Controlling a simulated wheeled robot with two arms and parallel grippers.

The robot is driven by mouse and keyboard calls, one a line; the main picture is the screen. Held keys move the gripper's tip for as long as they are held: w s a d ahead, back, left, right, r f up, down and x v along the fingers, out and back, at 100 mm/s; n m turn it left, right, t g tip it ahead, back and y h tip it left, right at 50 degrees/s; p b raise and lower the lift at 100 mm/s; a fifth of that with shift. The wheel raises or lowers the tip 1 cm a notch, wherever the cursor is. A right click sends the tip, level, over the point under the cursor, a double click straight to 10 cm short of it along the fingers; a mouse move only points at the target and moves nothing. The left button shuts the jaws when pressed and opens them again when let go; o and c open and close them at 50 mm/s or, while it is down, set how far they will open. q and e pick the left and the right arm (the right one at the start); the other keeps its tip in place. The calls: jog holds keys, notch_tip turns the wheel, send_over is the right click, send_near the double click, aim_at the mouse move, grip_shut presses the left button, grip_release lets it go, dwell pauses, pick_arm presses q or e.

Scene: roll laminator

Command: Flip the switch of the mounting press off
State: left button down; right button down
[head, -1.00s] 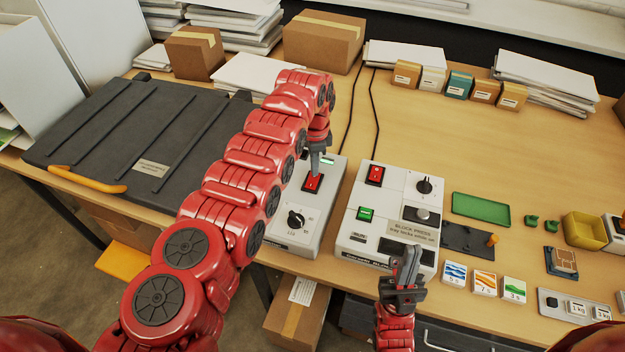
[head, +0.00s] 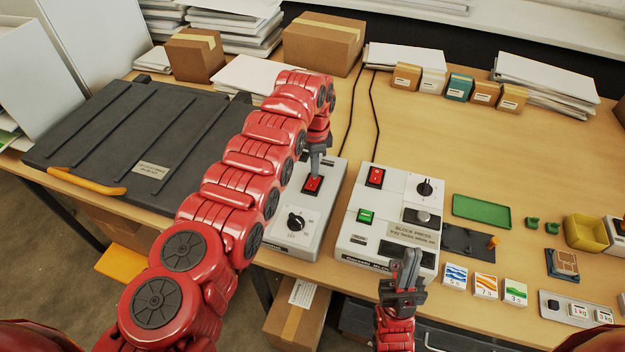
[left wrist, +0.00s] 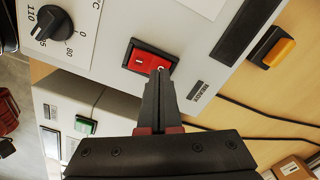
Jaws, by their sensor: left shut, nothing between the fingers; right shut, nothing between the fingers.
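A grey control box (head: 306,232) with a black dial and a red rocker switch (head: 313,187) stands left of the block press. I cannot read a name on it. My left gripper (head: 315,176) is shut, pointing down at the switch's far end. In the left wrist view the red switch (left wrist: 150,61) sits in a black frame, with a bar mark on its left and a round mark on its right. The shut fingertips (left wrist: 160,74) are at the round-mark end; contact is hard to tell. My right gripper (head: 410,262) is shut and empty before the block press.
The block press (head: 391,205) has its own red switch (head: 375,177) and a green button. A large dark flat press (head: 135,135) with an orange handle lies to the left. Cables run behind the boxes. Table space behind the block press is clear.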

pick_arm(q)
notch_tip(320, 180, up, 3)
jog(key=shift+r+p, duration=0.2)
jog(key=shift+p, duration=0.3)
notch_tip(320, 180, up, 2)
jog(key=shift+r, duration=0.2)
